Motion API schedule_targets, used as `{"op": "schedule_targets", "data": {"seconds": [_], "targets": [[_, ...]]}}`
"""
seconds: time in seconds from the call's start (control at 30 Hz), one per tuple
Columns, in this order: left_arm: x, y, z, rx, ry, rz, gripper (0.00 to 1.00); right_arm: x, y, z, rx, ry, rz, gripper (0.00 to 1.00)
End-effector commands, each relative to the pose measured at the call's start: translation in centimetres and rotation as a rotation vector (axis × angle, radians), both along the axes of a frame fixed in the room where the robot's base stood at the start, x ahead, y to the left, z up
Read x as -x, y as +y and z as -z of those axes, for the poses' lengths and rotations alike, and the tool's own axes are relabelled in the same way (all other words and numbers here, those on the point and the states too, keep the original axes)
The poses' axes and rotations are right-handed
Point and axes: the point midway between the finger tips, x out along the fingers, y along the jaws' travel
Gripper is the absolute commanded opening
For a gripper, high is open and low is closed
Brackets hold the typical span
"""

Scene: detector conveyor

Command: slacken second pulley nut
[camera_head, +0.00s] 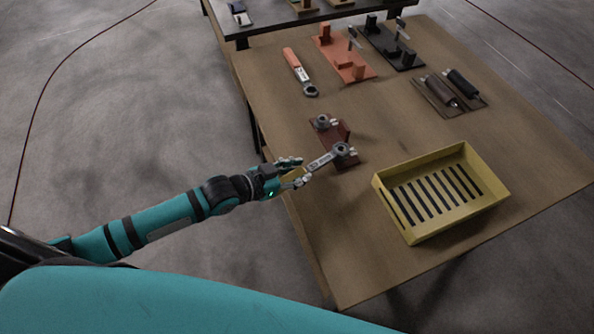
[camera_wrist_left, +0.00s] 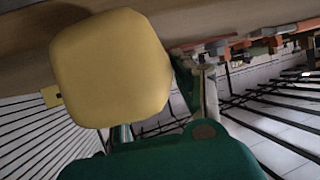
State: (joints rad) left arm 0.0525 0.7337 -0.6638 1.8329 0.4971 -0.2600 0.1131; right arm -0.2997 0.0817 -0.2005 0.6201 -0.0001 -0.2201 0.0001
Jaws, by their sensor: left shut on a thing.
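My left gripper (camera_head: 292,174) is shut on the yellow handle of a wrench (camera_head: 322,161) at the table's left edge. The wrench's ring end lies over the nearer nut of a dark red pulley block (camera_head: 349,134). That nut is mostly hidden by the ring, so I cannot tell whether the ring is fully seated. The block's farther nut (camera_head: 322,121) is uncovered. In the left wrist view, the blunt yellow handle end (camera_wrist_left: 110,70) fills much of the picture and hides the work. My right gripper is not in view.
A yellow slotted crate (camera_head: 411,227) stands right of the block. An orange-handled wrench (camera_head: 293,62) lies behind it. Farther back are an orange fixture (camera_head: 335,58), a black fixture (camera_head: 384,43) and two dark rollers (camera_head: 440,90). The table (camera_head: 318,220) is bare in front.

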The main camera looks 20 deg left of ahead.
Motion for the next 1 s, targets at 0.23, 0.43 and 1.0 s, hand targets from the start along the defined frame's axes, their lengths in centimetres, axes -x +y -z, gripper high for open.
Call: {"op": "schedule_targets", "data": {"seconds": [0.23, 0.43, 1.0], "targets": [[0.0, 0.0, -0.1, 0.002, -0.002, 0.0, 0.0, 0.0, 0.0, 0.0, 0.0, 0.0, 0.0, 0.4], [0.0, -0.1, -0.2, 0.003, -0.003, -0.001, 0.0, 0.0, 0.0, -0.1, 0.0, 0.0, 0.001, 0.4], [0.7, -1.3, -0.4, 0.007, -0.001, -0.091, 0.0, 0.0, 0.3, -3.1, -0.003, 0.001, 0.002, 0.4]]}}
